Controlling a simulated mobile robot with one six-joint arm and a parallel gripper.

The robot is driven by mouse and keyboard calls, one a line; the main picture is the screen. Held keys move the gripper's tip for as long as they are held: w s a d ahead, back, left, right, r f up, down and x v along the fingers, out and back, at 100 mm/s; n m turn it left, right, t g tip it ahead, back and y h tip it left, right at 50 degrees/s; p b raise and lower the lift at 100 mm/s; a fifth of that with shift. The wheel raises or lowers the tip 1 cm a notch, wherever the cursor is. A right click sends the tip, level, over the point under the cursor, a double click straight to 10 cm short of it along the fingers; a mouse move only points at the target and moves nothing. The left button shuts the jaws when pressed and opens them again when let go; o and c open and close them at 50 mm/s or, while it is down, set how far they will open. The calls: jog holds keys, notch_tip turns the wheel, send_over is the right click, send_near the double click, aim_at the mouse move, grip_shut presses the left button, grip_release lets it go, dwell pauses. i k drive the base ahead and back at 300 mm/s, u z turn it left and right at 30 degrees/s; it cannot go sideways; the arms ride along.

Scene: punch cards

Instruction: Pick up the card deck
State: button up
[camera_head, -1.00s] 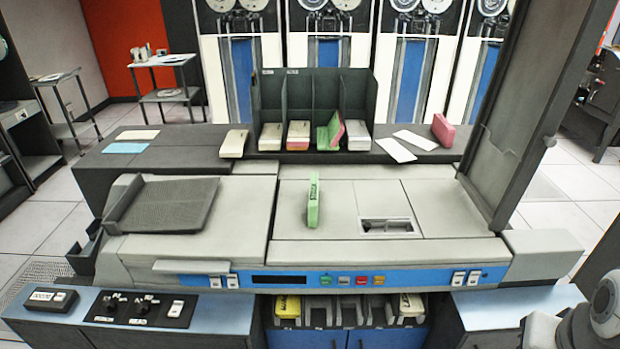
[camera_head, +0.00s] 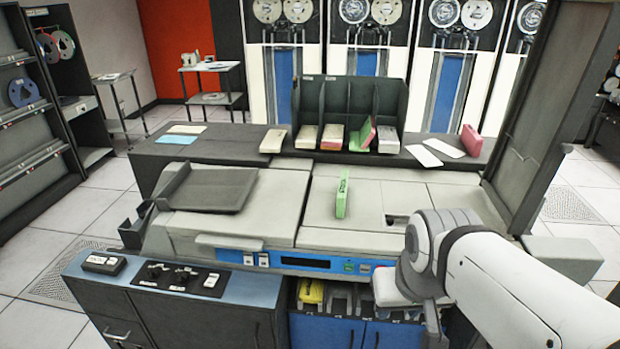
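A green card deck (camera_head: 342,196) stands upright on edge on the grey top of the card machine (camera_head: 280,215), near the middle of the head view. Other decks sit in the dark sorter rack (camera_head: 350,100) behind: pale ones (camera_head: 306,137), one with pink (camera_head: 332,137) and a green and pink one (camera_head: 362,134) that leans. The frames do not show which deck the task means. My white arm reaches in from the lower right, over the machine's front right. My gripper is not clearly visible at its end.
A tall dark raised panel (camera_head: 545,120) stands at the machine's right. A dark ribbed tray (camera_head: 208,188) is at its left.

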aim_at(341, 199)
jog(key=i, duration=1)
jog(key=u, duration=0.05)
